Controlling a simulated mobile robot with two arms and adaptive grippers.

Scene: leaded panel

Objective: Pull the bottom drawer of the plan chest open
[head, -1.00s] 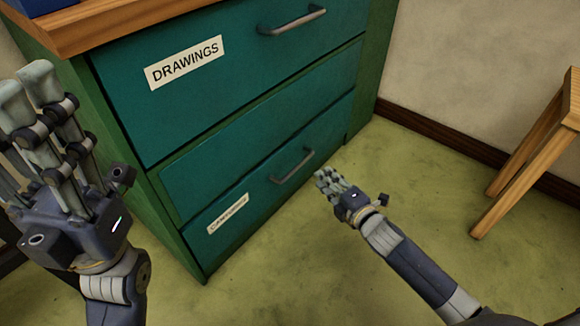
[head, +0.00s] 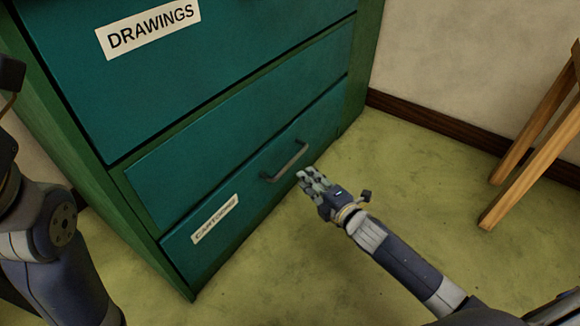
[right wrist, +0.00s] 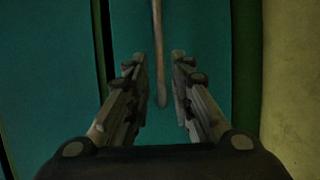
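The plan chest is green with teal drawer fronts. Its bottom drawer (head: 255,200) is flush with the chest and carries a label reading "CARTOONS" and a grey bar handle (head: 286,161). My right gripper (head: 306,178) is just in front of the handle, low near the floor. In the right wrist view the handle (right wrist: 158,55) runs lengthwise, its end between the two open fingertips (right wrist: 157,60); I cannot tell whether they touch it. The left arm is at the left edge of the head view, its fingers out of the picture.
Above are a plain teal drawer front (head: 240,130) and a drawer labelled "DRAWINGS" (head: 153,27). A wooden stool (head: 535,150) stands at the right by the wall. The green floor (head: 420,200) before the chest is clear.

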